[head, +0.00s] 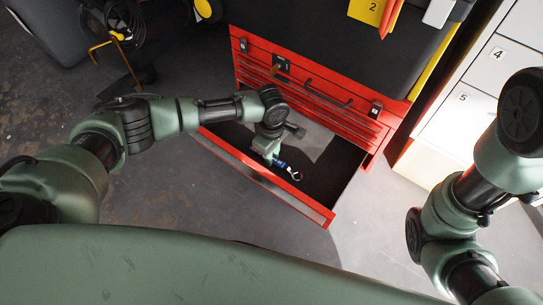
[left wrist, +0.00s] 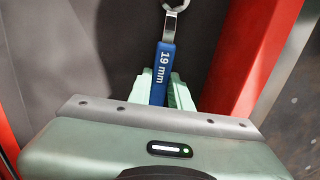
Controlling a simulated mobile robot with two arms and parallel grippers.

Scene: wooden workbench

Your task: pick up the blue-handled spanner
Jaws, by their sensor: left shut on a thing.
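The blue-handled spanner (left wrist: 164,68) shows in the left wrist view, with "19 mm" printed on its handle and its ring end at the top edge. My left gripper (left wrist: 165,88) is shut on its blue handle. In the head view the spanner (head: 291,171) sticks out of my left gripper (head: 272,158), over the open drawer (head: 262,177). I cannot tell whether the spanner touches the drawer floor. The lower end of the handle is hidden by my gripper. My right arm shows at the right, but its gripper is out of view.
The red tool chest (head: 310,90) stands behind the open drawer. White numbered cabinets (head: 468,110) stand at the right. A yellow-framed item (head: 113,40) stands at the upper left.

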